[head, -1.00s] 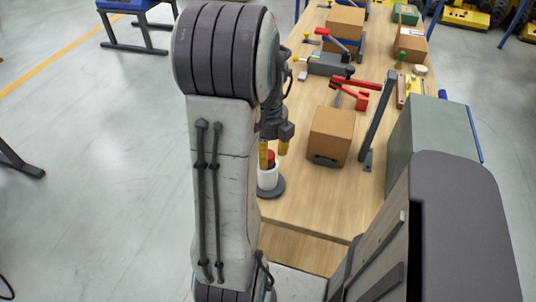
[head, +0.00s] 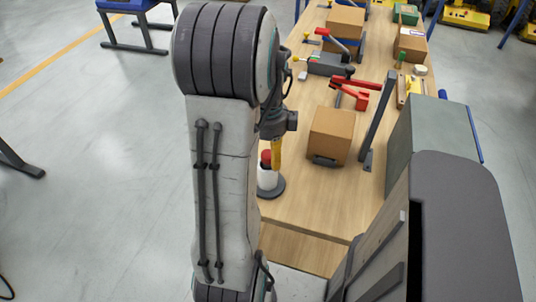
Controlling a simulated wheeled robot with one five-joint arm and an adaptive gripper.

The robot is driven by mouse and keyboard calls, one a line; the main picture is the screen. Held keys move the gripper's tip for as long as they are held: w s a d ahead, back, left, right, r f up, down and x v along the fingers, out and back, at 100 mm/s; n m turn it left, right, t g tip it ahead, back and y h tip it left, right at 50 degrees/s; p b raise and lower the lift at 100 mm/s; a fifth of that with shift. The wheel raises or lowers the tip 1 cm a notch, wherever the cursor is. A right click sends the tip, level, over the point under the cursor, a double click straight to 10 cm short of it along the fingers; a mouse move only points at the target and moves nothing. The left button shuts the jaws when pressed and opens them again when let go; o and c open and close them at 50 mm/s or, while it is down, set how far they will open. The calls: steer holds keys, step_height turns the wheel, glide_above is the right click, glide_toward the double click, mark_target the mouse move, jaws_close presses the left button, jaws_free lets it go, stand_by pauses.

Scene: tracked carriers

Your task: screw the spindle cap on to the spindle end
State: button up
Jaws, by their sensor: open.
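A red piece (head: 266,157), which looks like the spindle cap, sits on top of a white upright cylinder (head: 267,180), likely the spindle end. The cylinder stands on a dark round base at the table's near left edge. My gripper (head: 277,154) points down at the cap, with one yellow finger visible just right of it. The other finger is not seen, so whether the finger touches the cap cannot be told. My jaws are open. My arm hides the left side of the base.
A cardboard box (head: 331,134) stands right of the spindle, with a dark upright post (head: 378,120) beyond it. A red-handled clamp (head: 354,90) and a grey-green case (head: 430,140) are nearby. The table (head: 310,205) is clear in front of the box.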

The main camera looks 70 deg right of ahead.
steer(key=n, duration=2.1)
stand_by(0.6)
